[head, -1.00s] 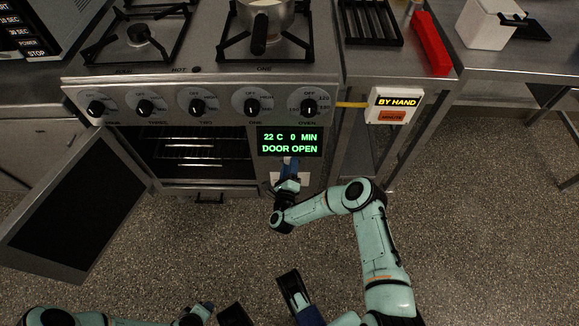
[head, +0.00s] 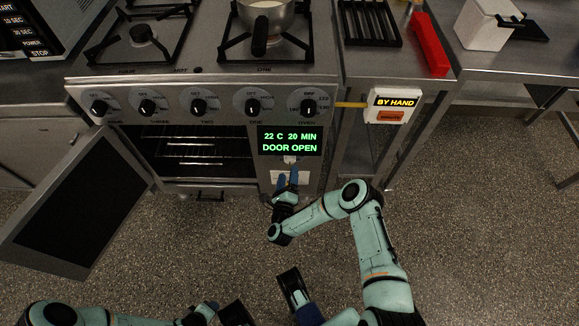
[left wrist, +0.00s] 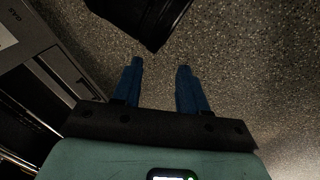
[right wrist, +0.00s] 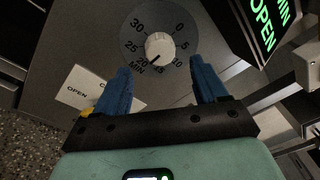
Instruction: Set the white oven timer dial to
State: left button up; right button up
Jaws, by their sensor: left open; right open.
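The white oven timer dial (right wrist: 159,46) sits on a dark round scale marked 0 to 30 MIN, with its pointer mark near the 20. In the head view the dial (head: 290,159) shows small just below the green display (head: 290,142), which reads 22 C, 20 MIN, DOOR OPEN. My right gripper (head: 288,177) is open just below the dial. In the right wrist view its two blue fingers (right wrist: 161,80) are apart, with the dial beyond them and nothing between them. My left gripper (left wrist: 158,72) is open and empty over the floor.
The oven door (head: 75,205) hangs open at the left. Several black knobs line the panel above, the oven knob (head: 309,108) rightmost. A pot (head: 266,16) stands on the stove. A BY HAND sign box (head: 394,105) is at right. The speckled floor is clear.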

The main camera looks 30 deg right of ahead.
pick_arm(q)
jog(key=s+d+r+g+h+p, duration=0.1)
jog(key=s+d+r+g+p, duration=0.2)
jog(key=s, duration=0.5)
jog(key=shift+s+d+r+m+p, duration=0.3)
jog(key=shift+d+r+p, duration=0.25)
jog(key=shift+r+p, duration=0.95)
pick_arm(e)
jog(key=v, duration=0.8)
jog(key=shift+s+a+b, duration=0.2)
jog(key=shift+s+b, duration=0.05)
jog(key=shift+b, duration=0.1)
pick_arm(q)
jog(key=shift+r, duration=0.3)
